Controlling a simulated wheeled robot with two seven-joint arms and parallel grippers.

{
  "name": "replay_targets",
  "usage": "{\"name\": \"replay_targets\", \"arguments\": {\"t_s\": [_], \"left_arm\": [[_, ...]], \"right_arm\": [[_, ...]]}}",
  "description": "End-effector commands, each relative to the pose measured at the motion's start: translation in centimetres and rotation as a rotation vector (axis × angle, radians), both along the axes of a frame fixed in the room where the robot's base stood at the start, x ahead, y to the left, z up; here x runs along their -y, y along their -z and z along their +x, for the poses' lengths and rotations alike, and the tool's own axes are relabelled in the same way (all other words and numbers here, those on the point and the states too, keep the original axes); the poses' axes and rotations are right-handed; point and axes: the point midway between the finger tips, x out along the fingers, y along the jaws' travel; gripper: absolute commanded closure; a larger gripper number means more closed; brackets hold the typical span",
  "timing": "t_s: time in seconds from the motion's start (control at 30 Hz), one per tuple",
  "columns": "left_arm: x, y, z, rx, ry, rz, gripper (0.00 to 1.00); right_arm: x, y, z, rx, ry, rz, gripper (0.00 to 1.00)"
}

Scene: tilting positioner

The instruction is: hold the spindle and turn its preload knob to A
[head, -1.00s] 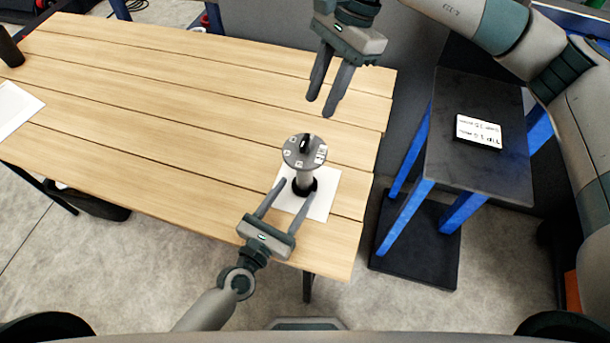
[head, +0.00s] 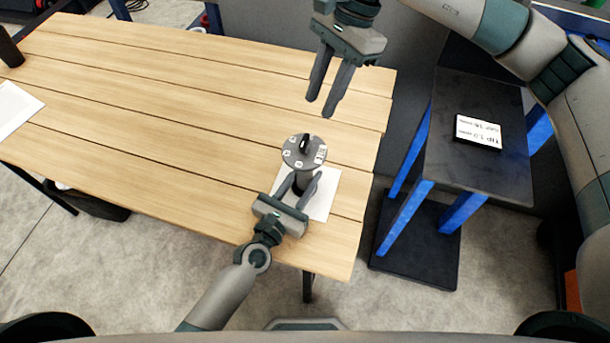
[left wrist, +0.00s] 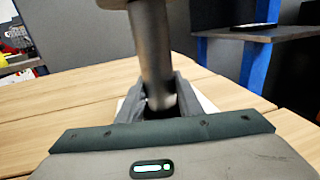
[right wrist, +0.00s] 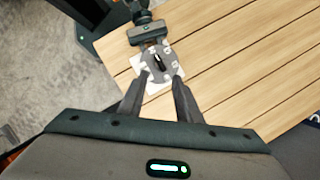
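The spindle (head: 301,182) stands upright on a white sheet (head: 325,196) near the table's right end. Its grey top disc (head: 292,158) carries small white labels and a black knob (head: 305,143); I cannot read the letters. The disc and knob also show in the right wrist view (right wrist: 158,62). My left gripper (head: 300,180) has its fingers on either side of the spindle's column, below the disc. In the left wrist view the column (left wrist: 155,55) stands between the fingers, seemingly with small gaps. My right gripper (head: 322,108) is open and empty, above and beyond the disc.
The wooden table (head: 180,110) is mostly clear. A white paper (head: 15,105) and a dark cylinder (head: 9,48) are at its left end. A dark stand with blue legs (head: 500,178) is to the right, bearing a white card (head: 479,130) with upside-down print.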

Motion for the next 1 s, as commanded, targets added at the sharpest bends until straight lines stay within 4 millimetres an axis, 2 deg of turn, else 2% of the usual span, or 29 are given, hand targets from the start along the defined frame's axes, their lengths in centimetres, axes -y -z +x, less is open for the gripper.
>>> {"name": "replay_targets", "arguments": {"t_s": [0.03,0.1,0.37,0.73,0.83,1.0], "left_arm": [[0.0,0.0,0.0,0.000,0.000,0.000,0.89],[0.0,0.0,0.0,0.000,0.000,0.000,1.00],[0.0,0.0,0.0,0.000,0.000,0.000,1.00],[0.0,0.0,0.0,-0.001,0.000,0.000,1.00],[0.0,0.0,0.0,-0.001,0.000,0.000,1.00],[0.0,0.0,0.0,-0.001,0.000,0.000,1.00]], "right_arm": [[0.0,0.0,0.0,0.000,0.000,0.000,0.69],[0.0,0.0,0.0,0.000,0.000,0.000,0.69],[-0.5,-0.3,-0.3,0.029,-0.056,-0.014,0.71],[-3.2,-2.5,-2.2,0.246,-0.533,-0.170,0.71],[-3.4,-2.9,-2.4,0.278,-0.613,-0.203,0.71],[-3.5,-3.0,-2.4,0.288,-0.641,-0.213,0.71]]}}
